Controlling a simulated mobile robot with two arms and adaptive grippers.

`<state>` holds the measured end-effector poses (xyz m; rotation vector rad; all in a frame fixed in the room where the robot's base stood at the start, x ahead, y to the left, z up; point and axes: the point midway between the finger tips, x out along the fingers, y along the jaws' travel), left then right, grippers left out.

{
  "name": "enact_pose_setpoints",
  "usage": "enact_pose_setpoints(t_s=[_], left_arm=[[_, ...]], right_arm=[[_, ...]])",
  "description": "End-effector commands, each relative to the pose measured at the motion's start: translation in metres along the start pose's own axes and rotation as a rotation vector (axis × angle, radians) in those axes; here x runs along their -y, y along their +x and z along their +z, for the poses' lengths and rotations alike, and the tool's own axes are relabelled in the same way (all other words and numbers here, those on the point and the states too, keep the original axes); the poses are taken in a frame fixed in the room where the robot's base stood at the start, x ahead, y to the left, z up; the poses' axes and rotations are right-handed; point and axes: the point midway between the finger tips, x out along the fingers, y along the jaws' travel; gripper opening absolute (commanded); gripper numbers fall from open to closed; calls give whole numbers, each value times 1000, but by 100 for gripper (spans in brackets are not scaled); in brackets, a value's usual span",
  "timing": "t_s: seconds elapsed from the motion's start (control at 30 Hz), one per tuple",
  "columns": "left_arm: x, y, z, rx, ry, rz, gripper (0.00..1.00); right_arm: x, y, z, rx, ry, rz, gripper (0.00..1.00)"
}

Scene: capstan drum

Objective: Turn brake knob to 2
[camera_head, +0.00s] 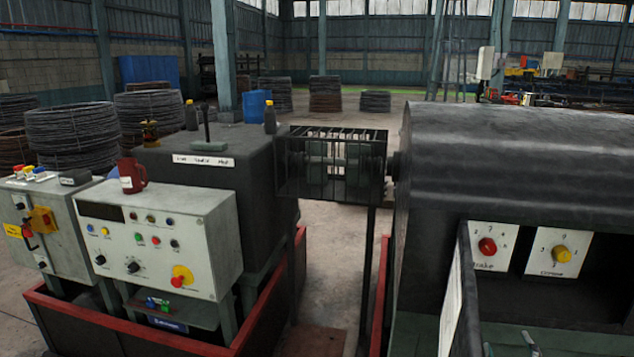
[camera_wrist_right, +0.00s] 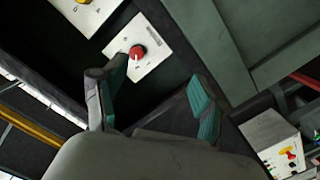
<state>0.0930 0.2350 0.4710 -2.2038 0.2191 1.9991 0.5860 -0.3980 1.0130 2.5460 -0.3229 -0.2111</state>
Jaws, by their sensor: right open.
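The red brake knob (camera_head: 487,246) sits on a white numbered plate (camera_head: 480,232) in the dark recess of the machine at the right. The open door's edge hides part of the plate's left side. I cannot make out which number the knob points to. In the right wrist view the red knob (camera_wrist_right: 138,52) lies ahead, beyond the fingertips and nearer the left finger. My right gripper (camera_wrist_right: 156,78) is open and empty, apart from the knob. In the head view only small tips of my right gripper (camera_head: 511,345) show at the bottom edge, below the knob plates. My left gripper is out of view.
A yellow knob (camera_head: 561,254) on a second plate is right of the brake knob. An open door panel (camera_head: 456,297) stands left of the recess. The dark drum housing (camera_head: 520,155) overhangs it. A control box (camera_head: 160,235) stands at the left.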

Motion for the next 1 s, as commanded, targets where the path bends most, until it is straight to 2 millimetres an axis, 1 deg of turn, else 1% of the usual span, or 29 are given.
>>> enact_pose_setpoints(t_s=[0.03,0.07,0.17,0.27,0.37,0.47,0.5,0.57,0.6,0.67,0.7,0.77,0.8,0.87,0.9,0.97,1.0], left_arm=[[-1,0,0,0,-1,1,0],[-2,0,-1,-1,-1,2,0],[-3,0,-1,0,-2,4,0],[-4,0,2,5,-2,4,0],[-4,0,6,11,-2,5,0],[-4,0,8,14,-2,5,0],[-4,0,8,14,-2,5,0],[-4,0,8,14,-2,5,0],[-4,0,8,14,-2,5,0],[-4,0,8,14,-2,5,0],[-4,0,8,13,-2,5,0],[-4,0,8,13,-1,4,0],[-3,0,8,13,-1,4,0],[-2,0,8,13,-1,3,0],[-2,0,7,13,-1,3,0],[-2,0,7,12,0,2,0],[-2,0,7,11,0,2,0]], right_arm=[[8,0,12,23,3,-15,71],[12,0,18,34,4,-22,71],[29,-2,44,83,5,-55,71],[50,-6,76,144,11,-95,71],[75,-15,114,216,15,-142,71],[110,-33,165,313,24,-207,71],[126,-44,187,358,29,-236,71],[150,-63,222,427,35,-282,71],[166,-78,245,474,41,-312,71],[189,-103,276,541,48,-356,71],[204,-122,296,586,52,-386,71],[224,-151,325,652,59,-428,71],[238,-172,343,697,63,-456,71],[257,-207,368,763,69,-497,71],[269,-230,384,806,75,-523,71],[285,-268,406,873,80,-562,71],[295,-294,418,916,84,-588,71]])
